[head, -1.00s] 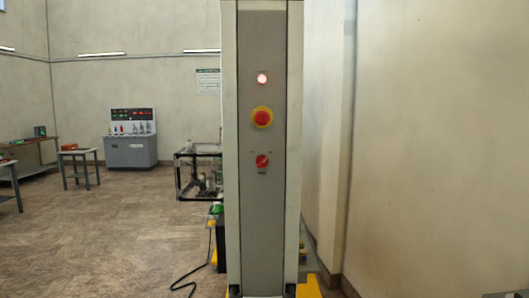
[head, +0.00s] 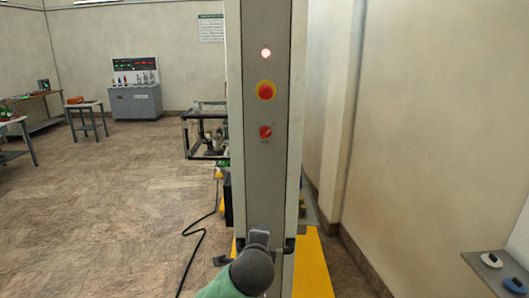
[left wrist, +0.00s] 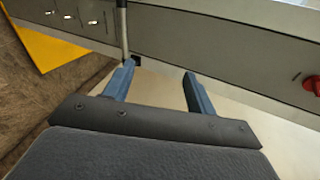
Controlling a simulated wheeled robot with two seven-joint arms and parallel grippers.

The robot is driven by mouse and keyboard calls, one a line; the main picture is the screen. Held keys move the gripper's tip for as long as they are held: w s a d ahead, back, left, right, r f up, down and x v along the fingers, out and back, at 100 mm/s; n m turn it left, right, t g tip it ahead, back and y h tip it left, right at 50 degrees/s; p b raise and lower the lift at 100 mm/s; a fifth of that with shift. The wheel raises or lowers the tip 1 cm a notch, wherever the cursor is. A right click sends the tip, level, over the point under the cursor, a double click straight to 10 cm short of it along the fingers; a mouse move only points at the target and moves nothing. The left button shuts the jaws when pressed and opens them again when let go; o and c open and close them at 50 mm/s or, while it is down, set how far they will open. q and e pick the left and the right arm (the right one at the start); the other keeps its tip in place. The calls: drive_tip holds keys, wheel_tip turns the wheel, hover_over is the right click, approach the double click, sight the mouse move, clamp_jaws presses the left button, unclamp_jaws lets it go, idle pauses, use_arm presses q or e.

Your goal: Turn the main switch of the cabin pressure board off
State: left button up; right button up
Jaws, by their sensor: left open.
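The cabin pressure board is a tall, narrow grey panel (head: 265,190) in the middle of the head view. Its main switch (head: 265,132) is a small red rotary knob on a light plate, below a red and yellow emergency button (head: 265,90) and a lit pinkish lamp (head: 266,53). My left gripper (head: 258,236) is low in front of the panel, well below the switch and empty. In the left wrist view its two blue fingers (left wrist: 158,70) are apart. A red knob (left wrist: 314,85) is cut off at that view's right edge; I cannot tell which control it is.
Dark brackets (head: 290,246) stick out at the panel's lower edge, close to the gripper. A yellow base (head: 312,265) lies below. A grey table (head: 497,268) with small round items is at lower right.

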use_arm(q)
drive_tip(key=w+d+r+m+t+p, duration=0.1)
drive_tip(key=w+r+m+t+p, duration=0.25)
drive_tip(key=r, duration=1.05)
drive_tip(key=m+t+p, duration=0.2)
drive_tip(key=m, duration=0.2)
approach(265, 134)
drive_tip(key=shift+g+y, duration=0.25)
drive_tip(key=shift+y, duration=0.05)
drive_tip(key=w+p, duration=0.1)
drive_tip(key=w, duration=0.1)
drive_tip(key=w+p, duration=0.2)
drive_tip(key=w+r+p, duration=0.1)
drive_tip(key=w, duration=0.2)
drive_tip(key=shift+d, duration=0.1)
drive_tip(key=shift+w+f+p, duration=0.15)
drive_tip(key=shift+w+p, duration=0.25)
drive_tip(key=shift+w, duration=0.2)
use_arm(e)
drive_tip(key=s+d+f, duration=0.1)
drive_tip(key=s+d, duration=0.2)
drive_tip(key=s, duration=0.5)
drive_tip(key=s+d, duration=0.4)
drive_tip(key=s, duration=0.4)
drive_tip(key=shift+s+f+g+h, duration=0.3)
drive_tip(key=shift+s+f, duration=0.1)
use_arm(q)
drive_tip(key=shift+c, duration=0.3)
